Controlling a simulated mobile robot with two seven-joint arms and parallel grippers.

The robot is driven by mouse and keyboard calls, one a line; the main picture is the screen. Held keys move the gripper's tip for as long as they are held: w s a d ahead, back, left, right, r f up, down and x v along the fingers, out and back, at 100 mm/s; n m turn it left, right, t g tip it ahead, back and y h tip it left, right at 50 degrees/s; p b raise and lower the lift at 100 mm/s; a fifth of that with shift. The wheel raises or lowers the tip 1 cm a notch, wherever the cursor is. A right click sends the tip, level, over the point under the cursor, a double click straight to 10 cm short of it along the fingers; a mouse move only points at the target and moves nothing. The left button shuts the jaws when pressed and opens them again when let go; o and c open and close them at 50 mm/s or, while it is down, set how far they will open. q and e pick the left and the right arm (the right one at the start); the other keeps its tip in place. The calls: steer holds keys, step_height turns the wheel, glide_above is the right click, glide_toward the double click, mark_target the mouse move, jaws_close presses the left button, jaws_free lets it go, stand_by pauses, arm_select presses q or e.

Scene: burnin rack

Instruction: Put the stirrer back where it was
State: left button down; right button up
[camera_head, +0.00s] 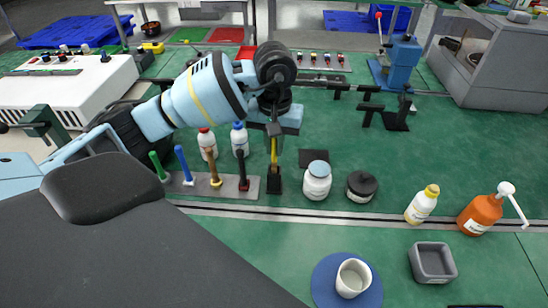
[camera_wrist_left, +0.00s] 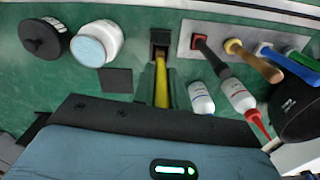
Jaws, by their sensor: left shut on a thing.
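A yellow stick, which looks like the stirrer (camera_head: 273,150), stands upright with its lower end at a small black block holder (camera_head: 274,182). My left gripper (camera_head: 274,131) comes down from above and is shut on the upper part of the stick. In the left wrist view the yellow stick (camera_wrist_left: 161,80) runs from the gripper to the opening of the black holder (camera_wrist_left: 160,38). I cannot tell how deep its end sits in the holder. My right gripper is not in view.
Left of the holder is a grey rack (camera_head: 230,192) with green, blue, tan and black sticks. Two white bottles (camera_head: 208,143) stand behind it. A white jar (camera_head: 317,180) and black round container (camera_head: 361,187) stand to the right. A cup (camera_head: 353,277) is in front.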

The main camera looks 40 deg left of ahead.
mark_target(274, 161)
arm_select(q)
steer(key=shift+f, duration=2.05)
steer(key=shift+f, duration=0.2)
steer(key=c, duration=1.4)
jaws_free()
steer(key=shift+c, duration=0.2)
step_height(274, 161, up, 12)
steer(key=shift+r, duration=0.2)
